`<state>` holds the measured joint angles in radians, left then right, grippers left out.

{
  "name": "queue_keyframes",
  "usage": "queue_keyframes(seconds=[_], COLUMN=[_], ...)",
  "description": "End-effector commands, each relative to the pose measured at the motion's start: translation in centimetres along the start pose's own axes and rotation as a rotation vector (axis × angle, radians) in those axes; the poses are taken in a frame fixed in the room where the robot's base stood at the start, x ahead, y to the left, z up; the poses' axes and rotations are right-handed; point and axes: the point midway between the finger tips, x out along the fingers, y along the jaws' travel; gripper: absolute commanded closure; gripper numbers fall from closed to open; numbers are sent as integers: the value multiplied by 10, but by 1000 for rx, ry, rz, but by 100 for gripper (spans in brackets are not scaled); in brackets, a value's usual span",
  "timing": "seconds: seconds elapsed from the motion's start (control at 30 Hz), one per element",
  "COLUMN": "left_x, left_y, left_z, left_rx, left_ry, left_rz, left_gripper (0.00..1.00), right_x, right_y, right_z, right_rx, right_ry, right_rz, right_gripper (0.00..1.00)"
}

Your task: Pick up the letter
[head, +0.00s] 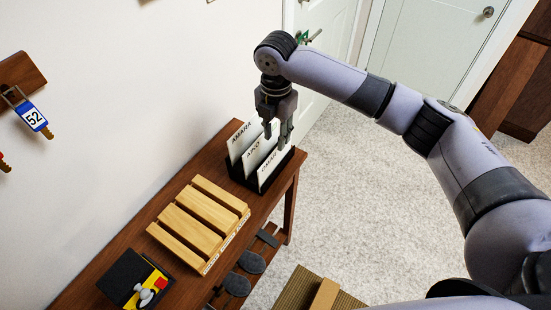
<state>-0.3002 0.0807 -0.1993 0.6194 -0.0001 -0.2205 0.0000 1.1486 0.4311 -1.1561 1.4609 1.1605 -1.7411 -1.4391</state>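Several white letters stand upright in a black rack (238,178) at the far end of the brown table. Their printed names look like "AMARA" on the back letter (239,140), "AIKO" on the middle letter (254,156) and "DAVID" on the front letter (268,172); the last is hard to read. My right gripper (277,139) points down over the right part of the rack. Its fingers are apart and cover the upper right of the letters. I cannot tell whether it touches a letter. My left gripper is not in view.
A slotted wooden tray (200,222) lies mid-table (158,204). A black box (122,278) with a yellow and red item sits nearer. A blue "52" tag (34,117) hangs on the left wall. Dark slippers (250,262) lie below the table.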

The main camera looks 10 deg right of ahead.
Motion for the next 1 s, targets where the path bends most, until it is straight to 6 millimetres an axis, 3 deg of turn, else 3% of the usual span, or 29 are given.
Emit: queue_keyframes(seconds=[0.13, 0.47, 0.7, 1.0], left_x=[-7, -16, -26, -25], left_y=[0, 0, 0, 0], left_z=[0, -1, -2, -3], left_rx=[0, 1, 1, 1], left_ry=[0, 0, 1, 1], left_rz=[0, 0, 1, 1], left_gripper=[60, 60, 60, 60], right_x=[26, 54, 88, 95], right_y=[0, 1, 3, 3], right_z=[0, 1, 2, 2], right_rx=[0, 2, 1, 0], right_ry=[1, 1, 1, 0], right_rz=[-2, -3, -1, 0], right_gripper=[72, 72, 72, 72])
